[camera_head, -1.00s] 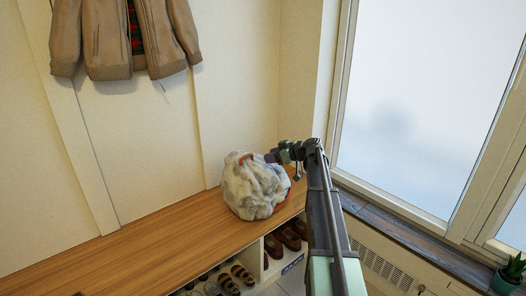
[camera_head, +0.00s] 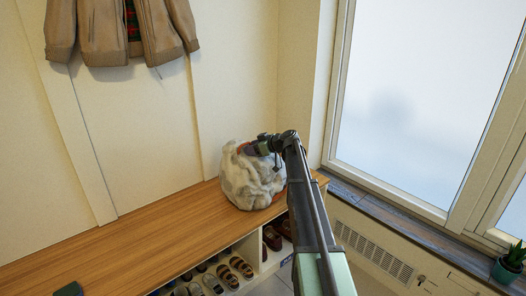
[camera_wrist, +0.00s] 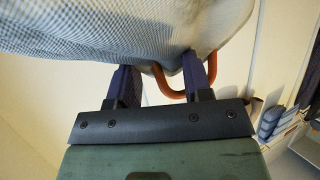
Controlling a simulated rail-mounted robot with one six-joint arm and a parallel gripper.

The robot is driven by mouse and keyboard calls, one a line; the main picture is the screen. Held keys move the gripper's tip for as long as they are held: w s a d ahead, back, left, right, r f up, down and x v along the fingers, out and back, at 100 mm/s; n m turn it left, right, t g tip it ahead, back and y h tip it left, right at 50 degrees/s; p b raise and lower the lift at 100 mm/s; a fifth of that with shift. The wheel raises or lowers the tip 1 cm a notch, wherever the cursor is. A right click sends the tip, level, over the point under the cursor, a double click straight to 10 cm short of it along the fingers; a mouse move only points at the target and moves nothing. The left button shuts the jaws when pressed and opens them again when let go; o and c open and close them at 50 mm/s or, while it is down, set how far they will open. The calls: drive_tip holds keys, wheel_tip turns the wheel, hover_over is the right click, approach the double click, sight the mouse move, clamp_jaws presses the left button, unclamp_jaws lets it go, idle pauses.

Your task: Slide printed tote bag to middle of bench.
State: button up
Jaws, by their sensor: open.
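The tote bag (camera_head: 248,185) is a bulky white and grey bag with orange-brown trim, standing near the right end of the wooden bench (camera_head: 130,232). My gripper (camera_head: 250,147) is at the bag's upper right side in the head view, overlapping its top. In the wrist view my gripper (camera_wrist: 160,80) is open, its two dark fingers reaching to the pale woven bag (camera_wrist: 120,25). An orange-brown handle loop (camera_wrist: 172,92) hangs between the fingers, close to the right one. I cannot tell whether the fingers touch the bag. The fingertips are partly hidden.
Shoes (camera_head: 240,266) sit in the cubbies under the bench. A dark object (camera_head: 69,290) lies at the bench's lower left. The bench top left of the bag is mostly clear. A tan jacket (camera_head: 115,32) hangs above. A window sill (camera_head: 390,203) and potted plant (camera_head: 508,268) are at right.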

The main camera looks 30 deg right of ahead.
drive_tip(key=shift+x, duration=0.85)
clamp_jaws()
drive_tip(key=shift+s, duration=0.1)
